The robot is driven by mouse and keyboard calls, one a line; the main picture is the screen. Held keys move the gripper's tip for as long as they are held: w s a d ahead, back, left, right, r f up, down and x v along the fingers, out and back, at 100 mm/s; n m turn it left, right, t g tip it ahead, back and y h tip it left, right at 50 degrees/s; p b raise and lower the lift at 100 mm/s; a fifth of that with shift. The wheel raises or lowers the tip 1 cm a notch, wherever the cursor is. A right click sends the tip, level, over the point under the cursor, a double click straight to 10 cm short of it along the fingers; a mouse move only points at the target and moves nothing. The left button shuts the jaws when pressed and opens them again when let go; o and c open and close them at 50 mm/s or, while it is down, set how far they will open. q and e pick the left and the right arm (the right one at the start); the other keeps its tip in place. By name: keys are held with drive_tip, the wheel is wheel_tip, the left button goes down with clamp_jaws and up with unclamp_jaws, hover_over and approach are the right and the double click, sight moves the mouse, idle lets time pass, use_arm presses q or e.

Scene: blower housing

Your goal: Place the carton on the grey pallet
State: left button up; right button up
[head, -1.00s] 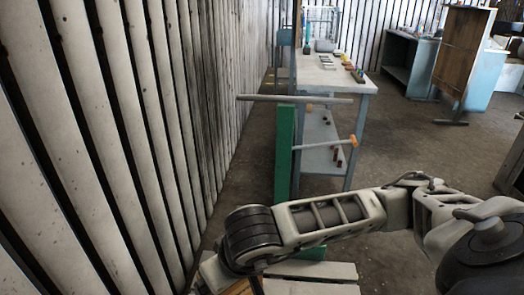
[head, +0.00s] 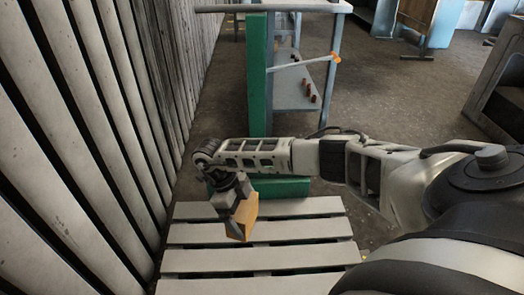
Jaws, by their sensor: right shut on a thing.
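The carton (head: 243,217) is a small orange-brown box, tilted, in the head view. My right gripper (head: 236,206) is shut on it and holds it over the far part of the grey pallet (head: 257,259). The pallet is made of pale slats with dark gaps, and its near edge runs out of the picture. I cannot tell exactly how high the carton is above the slats. My right arm comes in from the right and hides part of the floor. My left gripper is not in view.
A slatted wall (head: 95,110) runs along the left, close to the pallet. A green post (head: 258,85) with a green foot stands just behind the pallet. A blue-grey workbench (head: 300,92) is behind it. Open floor (head: 385,95) lies to the right.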

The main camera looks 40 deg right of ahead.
use_arm(q)
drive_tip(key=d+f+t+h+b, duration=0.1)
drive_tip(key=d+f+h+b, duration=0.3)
drive_tip(key=b, duration=1.1)
use_arm(e)
drive_tip(key=w+d+f+m+t+y, duration=0.1)
drive_tip(key=d+f+m+t+y, duration=0.2)
drive_tip(key=d+f+m, duration=1.05)
drive_tip(key=d+f+m+t+y, duration=0.4)
drive_tip(key=f+m, duration=0.7)
drive_tip(key=m, duration=0.7)
drive_tip(key=h+b, duration=0.1)
drive_tip(key=b, duration=0.1)
hover_over(261, 272)
drive_tip(key=shift+m, duration=0.25)
drive_tip(key=f, duration=0.8)
drive_tip(key=shift+d+f, duration=0.4)
drive_tip(key=shift+a+f+b, duration=0.3)
drive_tip(key=shift+a+f, duration=0.1)
wheel_tip(261, 272, down, 3)
drive_tip(key=b, duration=0.3)
drive_tip(key=shift+a, duration=0.1)
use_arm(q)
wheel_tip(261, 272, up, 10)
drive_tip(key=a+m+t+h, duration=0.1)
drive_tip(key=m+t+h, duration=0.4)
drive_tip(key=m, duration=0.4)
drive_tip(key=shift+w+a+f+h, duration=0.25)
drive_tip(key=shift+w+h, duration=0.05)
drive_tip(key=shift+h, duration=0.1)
